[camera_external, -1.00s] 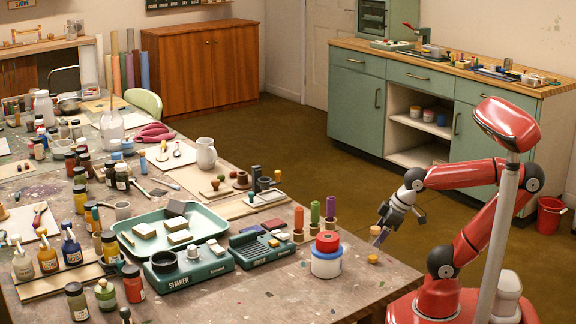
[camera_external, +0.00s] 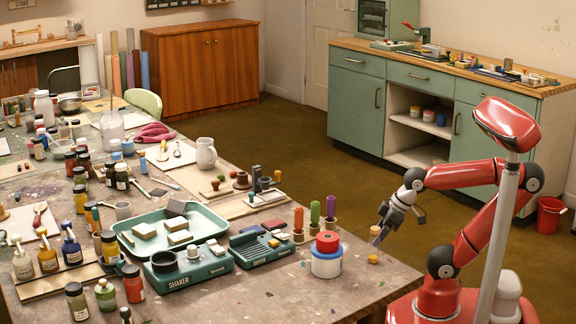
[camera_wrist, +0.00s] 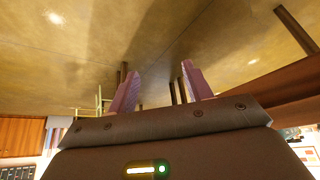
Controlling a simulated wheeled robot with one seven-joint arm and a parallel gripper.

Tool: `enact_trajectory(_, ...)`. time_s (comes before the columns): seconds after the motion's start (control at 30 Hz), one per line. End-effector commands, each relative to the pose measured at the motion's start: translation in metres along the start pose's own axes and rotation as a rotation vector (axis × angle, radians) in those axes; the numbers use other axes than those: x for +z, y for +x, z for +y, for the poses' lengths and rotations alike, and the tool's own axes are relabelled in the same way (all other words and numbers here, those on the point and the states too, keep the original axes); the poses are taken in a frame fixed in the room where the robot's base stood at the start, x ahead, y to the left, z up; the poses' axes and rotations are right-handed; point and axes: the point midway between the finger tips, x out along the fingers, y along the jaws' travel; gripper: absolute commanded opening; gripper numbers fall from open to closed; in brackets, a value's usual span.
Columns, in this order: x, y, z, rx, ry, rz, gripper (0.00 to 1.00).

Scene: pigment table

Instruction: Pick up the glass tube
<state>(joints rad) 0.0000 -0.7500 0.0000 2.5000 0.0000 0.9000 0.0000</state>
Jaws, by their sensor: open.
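A small slanted bluish-grey piece (camera_external: 378,235), which may be the glass tube, shows at the table's right edge in the external view. It is too small to identify for certain. A small yellow piece (camera_external: 373,259) lies just below it on the table. My gripper (camera_external: 403,215) is just above and to the right of the slanted piece, apart from it, beyond the table edge. In the wrist view, the two pinkish fingers (camera_wrist: 158,88) are spread with nothing between them. No glass tube can be made out in the wrist view.
A white tub with a red roll (camera_external: 326,258) stands left of the yellow piece. Colored sticks in holders (camera_external: 315,218) stand behind it. A green tray (camera_external: 207,218) and bottles crowd the table (camera_external: 285,298) farther left. Floor is open behind my gripper.

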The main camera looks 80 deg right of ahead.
Motion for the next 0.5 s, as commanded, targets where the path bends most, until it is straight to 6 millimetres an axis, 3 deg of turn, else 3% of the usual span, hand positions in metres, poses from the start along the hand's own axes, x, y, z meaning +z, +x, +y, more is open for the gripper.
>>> enact_trajectory(0.13,-0.003,-0.004,0.000,0.000,0.000,0.002,0.50)
enact_trajectory(0.23,-0.016,-0.027,0.000,0.000,0.000,0.008,0.50)
enact_trajectory(0.5,-0.077,-0.142,0.000,0.000,0.000,0.004,0.50)
